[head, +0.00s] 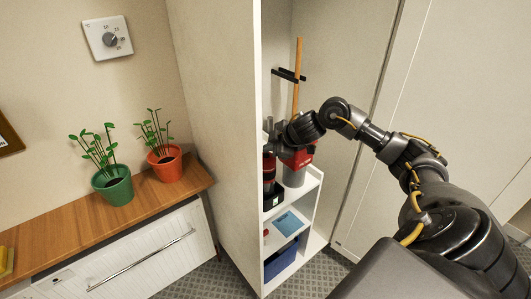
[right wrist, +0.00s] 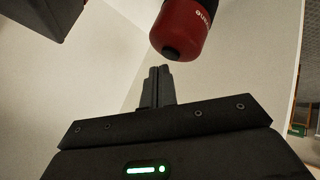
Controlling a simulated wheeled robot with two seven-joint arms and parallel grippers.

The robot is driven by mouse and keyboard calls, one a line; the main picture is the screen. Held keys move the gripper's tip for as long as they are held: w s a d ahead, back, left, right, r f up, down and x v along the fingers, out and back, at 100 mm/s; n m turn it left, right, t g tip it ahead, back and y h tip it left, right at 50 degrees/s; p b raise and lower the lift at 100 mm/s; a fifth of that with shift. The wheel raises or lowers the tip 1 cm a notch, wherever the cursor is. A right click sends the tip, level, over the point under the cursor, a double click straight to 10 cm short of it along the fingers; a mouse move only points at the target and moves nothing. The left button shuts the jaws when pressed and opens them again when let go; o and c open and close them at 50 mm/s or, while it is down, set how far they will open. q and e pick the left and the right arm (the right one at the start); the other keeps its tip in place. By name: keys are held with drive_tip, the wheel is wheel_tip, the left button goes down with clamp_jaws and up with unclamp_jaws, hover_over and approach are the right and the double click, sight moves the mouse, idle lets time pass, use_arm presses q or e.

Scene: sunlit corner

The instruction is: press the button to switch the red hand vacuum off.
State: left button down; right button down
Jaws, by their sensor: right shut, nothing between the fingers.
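The red hand vacuum (head: 269,167) stands upright on the white shelf unit in the narrow recess, dark red with black parts. In the right wrist view, a dark red rounded body with pale lettering (right wrist: 186,28) and a dark round end shows above and just right of the fingertips; it looks like the same vacuum. My right gripper (head: 281,135) reaches in from the right at the vacuum's upper part. Its fingers (right wrist: 158,73) are shut and empty; I cannot tell if they touch it. The button cannot be made out clearly. My left gripper is out of view.
A red and grey appliance (head: 300,164) stands close beside the vacuum. A tall partition (head: 222,110) bounds the recess on the left. A blue bin (head: 281,262) sits low in the shelf unit (head: 312,205). Potted plants stand on the wooden ledge (head: 70,228).

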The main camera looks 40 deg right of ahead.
sight(269, 156)
drive_tip(key=shift+r, duration=0.1)
wheel_tip(269, 156, up, 4)
drive_tip(key=p, duration=0.5)
drive_tip(key=shift+r, duration=0.95)
drive_tip(key=shift+a, duration=0.1)
